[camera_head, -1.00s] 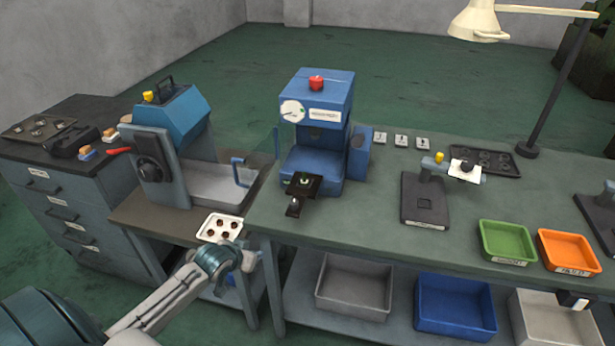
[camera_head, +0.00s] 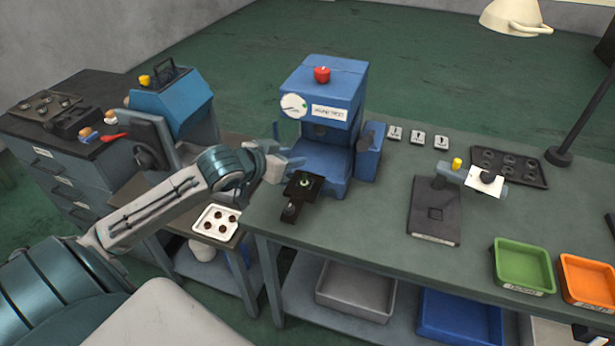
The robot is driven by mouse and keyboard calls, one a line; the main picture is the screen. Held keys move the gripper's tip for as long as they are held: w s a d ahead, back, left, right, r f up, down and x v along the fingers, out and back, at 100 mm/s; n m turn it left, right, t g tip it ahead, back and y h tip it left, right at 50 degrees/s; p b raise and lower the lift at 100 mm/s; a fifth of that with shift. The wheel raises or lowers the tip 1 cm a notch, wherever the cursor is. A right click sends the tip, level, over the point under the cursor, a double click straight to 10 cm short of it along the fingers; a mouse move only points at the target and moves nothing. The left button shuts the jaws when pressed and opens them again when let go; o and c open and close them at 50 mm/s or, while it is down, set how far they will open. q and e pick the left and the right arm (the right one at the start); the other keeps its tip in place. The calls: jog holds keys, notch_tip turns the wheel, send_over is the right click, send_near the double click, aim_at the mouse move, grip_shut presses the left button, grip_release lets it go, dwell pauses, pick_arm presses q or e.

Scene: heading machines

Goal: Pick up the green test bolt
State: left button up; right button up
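A small green piece, the green test bolt (camera_head: 305,182), sits in the black fixture (camera_head: 293,207) in front of the blue press-like machine (camera_head: 322,125). My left gripper (camera_head: 290,160) is just behind and left of the bolt, in front of the machine. Its fingers point right and look spread apart, with nothing seen between them. It does not appear to touch the bolt. My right gripper is not in view.
A white tray with dark round parts (camera_head: 217,222) stands left of the bench edge. A black stand (camera_head: 435,210), a dark tray (camera_head: 510,166), a green bin (camera_head: 523,266) and an orange bin (camera_head: 587,280) are to the right. The bench between fixture and stand is clear.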

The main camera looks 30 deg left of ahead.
aim_at(305, 173)
pick_arm(q)
notch_tip(305, 173, down, 6)
jog(key=shift+r+p, duration=0.15)
jog(key=shift+p, duration=0.25)
jog(key=shift+w+f, duration=0.7)
jog(key=shift+w, duration=0.1)
jog(key=shift+w+d+f, duration=0.15)
jog(key=shift+w, duration=0.15)
jog(key=p+x, duration=0.1)
jog(key=x, duration=0.3)
jog(key=shift+w+p, duration=0.15)
jog(key=shift+p, duration=0.15)
jog(key=shift+w+d+f, duration=0.1)
jog(key=shift+w+f, duration=0.1)
jog(key=shift+w, duration=0.25)
grip_shut()
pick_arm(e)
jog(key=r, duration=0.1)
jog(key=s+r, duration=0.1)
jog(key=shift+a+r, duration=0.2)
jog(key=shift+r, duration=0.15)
